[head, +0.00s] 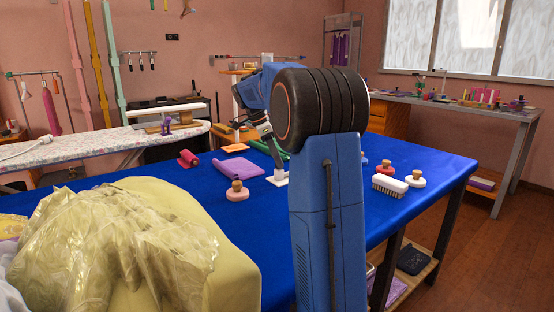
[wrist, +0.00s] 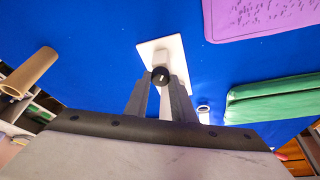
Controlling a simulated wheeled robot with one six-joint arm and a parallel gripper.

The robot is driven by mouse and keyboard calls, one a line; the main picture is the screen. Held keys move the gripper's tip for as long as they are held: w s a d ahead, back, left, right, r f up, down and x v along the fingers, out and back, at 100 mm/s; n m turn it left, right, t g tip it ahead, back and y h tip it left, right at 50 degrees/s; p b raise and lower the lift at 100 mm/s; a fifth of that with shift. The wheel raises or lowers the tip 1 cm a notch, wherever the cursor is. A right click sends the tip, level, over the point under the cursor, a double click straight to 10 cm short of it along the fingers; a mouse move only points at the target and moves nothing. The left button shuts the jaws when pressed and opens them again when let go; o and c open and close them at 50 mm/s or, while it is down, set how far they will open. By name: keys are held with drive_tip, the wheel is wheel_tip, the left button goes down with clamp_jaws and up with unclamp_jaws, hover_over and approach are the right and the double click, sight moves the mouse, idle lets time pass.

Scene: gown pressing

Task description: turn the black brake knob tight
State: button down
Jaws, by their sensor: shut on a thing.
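The black brake knob (wrist: 160,76) shows in the wrist view with a small pale mark on its face. It sits on a white stand with a flat white base plate (wrist: 148,53) on the blue table cover. My gripper (wrist: 160,82) has one finger on each side of the knob and is shut on it. In the head view my gripper (head: 277,166) reaches down to the white base plate (head: 270,181); the knob cannot be made out there.
The blue table (head: 345,215) also holds a pink wooden-handled press (head: 237,193), a white brush (head: 389,186), purple cloth (head: 208,171) and a green roll (wrist: 270,101) near my gripper. A yellow gown under plastic (head: 120,250) lies front left.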

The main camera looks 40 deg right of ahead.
idle(0.3)
drive_tip(key=c, duration=1.5)
unclamp_jaws()
drive_tip(key=shift+r, duration=0.1)
drive_tip(key=v, duration=1.7)
